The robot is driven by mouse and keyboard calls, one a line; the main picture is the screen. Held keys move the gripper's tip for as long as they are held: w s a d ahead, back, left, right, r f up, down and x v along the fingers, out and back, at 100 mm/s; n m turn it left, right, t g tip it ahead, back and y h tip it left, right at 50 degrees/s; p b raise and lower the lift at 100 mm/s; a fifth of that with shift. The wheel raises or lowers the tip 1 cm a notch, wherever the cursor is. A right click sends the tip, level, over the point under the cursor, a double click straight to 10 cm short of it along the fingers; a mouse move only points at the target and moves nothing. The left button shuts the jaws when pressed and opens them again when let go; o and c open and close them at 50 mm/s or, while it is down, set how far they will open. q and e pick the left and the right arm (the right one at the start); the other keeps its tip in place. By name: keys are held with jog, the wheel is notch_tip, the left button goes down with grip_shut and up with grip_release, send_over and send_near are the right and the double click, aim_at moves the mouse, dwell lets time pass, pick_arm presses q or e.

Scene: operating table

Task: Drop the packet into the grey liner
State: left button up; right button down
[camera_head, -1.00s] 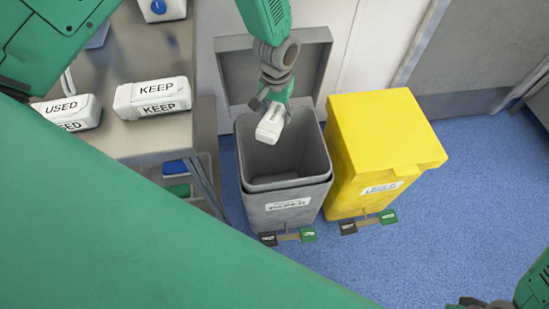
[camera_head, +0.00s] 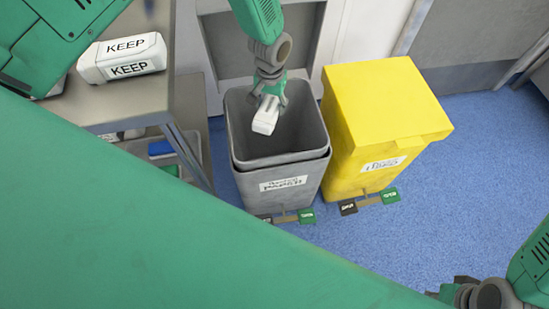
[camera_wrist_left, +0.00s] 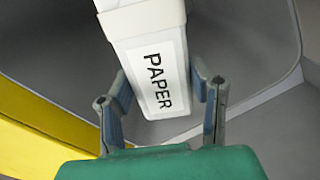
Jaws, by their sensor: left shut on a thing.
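The packet (camera_head: 265,116) is a small white box held over the open mouth of the grey bin with its grey liner (camera_head: 240,112). In the left wrist view the packet (camera_wrist_left: 150,50) shows a label reading PAPER. My left gripper (camera_head: 270,97) is shut on the packet, with one finger on each side of it. In the left wrist view, the grey inner walls (camera_wrist_left: 240,45) lie behind the packet. My right gripper (camera_head: 452,295) is partly in view at the bottom right; its fingers are too unclear to judge.
A closed yellow bin (camera_head: 385,110) stands just right of the grey one. The grey bin's raised lid (camera_head: 225,45) is behind it. A table with a white KEEP box (camera_head: 122,58) is at the left. Pedals (camera_head: 348,208) stick out in front.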

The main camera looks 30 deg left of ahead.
pick_arm(q)
jog(key=shift+d, duration=0.15)
jog(key=o, duration=1.2)
jog(key=shift+o, duration=0.2)
jog(key=shift+a, duration=0.3)
jog(key=shift+f, duration=0.1)
jog(key=shift+r, duration=0.45)
notch_tip(320, 180, up, 11)
